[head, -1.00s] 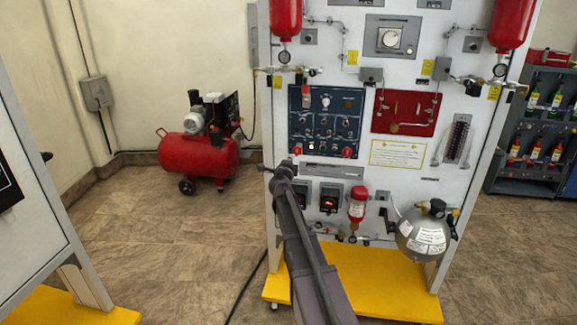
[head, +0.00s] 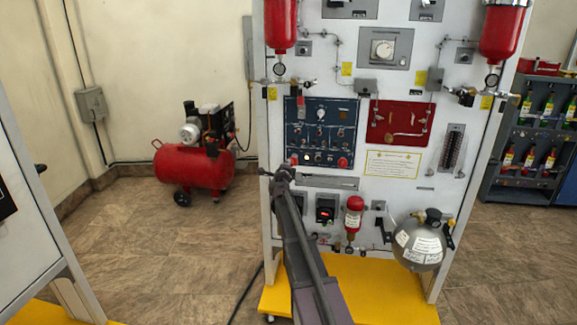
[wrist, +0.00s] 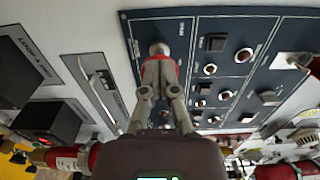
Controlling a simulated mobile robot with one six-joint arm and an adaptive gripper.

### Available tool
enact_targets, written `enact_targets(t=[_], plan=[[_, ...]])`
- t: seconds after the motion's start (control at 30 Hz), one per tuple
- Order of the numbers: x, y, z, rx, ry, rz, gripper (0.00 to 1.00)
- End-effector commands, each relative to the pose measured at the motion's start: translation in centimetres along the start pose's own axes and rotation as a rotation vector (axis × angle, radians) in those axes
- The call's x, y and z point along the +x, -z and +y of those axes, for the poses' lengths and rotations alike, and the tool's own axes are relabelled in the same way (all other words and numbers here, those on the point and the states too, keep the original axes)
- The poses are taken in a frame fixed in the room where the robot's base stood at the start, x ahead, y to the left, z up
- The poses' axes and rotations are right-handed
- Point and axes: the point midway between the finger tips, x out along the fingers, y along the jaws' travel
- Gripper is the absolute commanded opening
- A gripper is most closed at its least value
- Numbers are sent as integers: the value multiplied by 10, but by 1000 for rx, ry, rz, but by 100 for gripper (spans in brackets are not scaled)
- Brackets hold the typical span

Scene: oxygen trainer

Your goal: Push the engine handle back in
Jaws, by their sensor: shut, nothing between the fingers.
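The blue engine panel (head: 319,132) is on the white trainer board, with a red handle (head: 293,160) at its lower left and another red handle (head: 342,162) at its lower right. My gripper (head: 281,173) is at the panel's lower left corner, close to the left red handle. In the wrist view my gripper (wrist: 160,75) is shut, its fingertips in front of the blue panel (wrist: 205,30). Red shows at the tips, with a pale round metal part (wrist: 159,48) just beyond. The fingers partly hide this spot, so I cannot tell whether they touch the handle.
Black display units (head: 326,208) sit below the panel. A small red cylinder (head: 354,217) and a grey sphere (head: 419,243) stick out lower right. A yellow base (head: 375,290) is underneath. A red compressor (head: 193,166) stands left on open floor.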

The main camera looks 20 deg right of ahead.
Motion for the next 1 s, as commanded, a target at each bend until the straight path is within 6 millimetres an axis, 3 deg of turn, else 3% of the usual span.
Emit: enact_targets(t=[0.2, 0.57, 0.77, 1.0], plan=[[24, 0, 0, 0, 0, 2, 0], [25, 0, 0, -1, 1, 2, 0], [21, 0, 0, -1, 1, 2, 0], [-1, -3, -1, 0, 1, 1, 0]])
